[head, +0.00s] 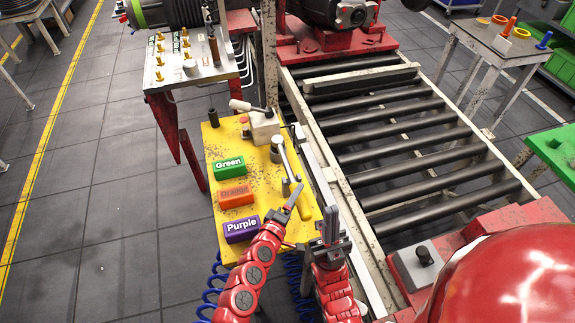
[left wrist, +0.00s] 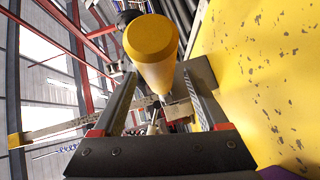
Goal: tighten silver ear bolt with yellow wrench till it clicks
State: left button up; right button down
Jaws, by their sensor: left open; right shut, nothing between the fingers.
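The wrench lies near the right edge of the yellow worktop (head: 262,262). Its yellow handle (head: 306,208) points toward me and its silver shaft (head: 287,160) runs away to a round silver head. My left gripper (head: 297,190) is at the handle. In the left wrist view the handle's rounded yellow end (left wrist: 152,45) shows large between the two open fingers (left wrist: 160,105), with no clear grip on it. My right gripper (head: 330,218) is shut and empty, just right of the handle. I cannot pick out the silver ear bolt clearly.
Green (head: 229,168), orange (head: 236,195) and purple (head: 241,229) labelled blocks stand left of the wrench. A cream lever device (head: 264,126) stands at the worktop's far end. A roller conveyor (head: 400,135) runs along the right. A bench with brass fittings (head: 205,62) stands beyond.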

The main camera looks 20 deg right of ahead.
pick_arm(q)
jog(key=shift+x, duration=1.2)
jog(key=shift+a, duration=0.1)
grip_shut()
dwell(0.4)
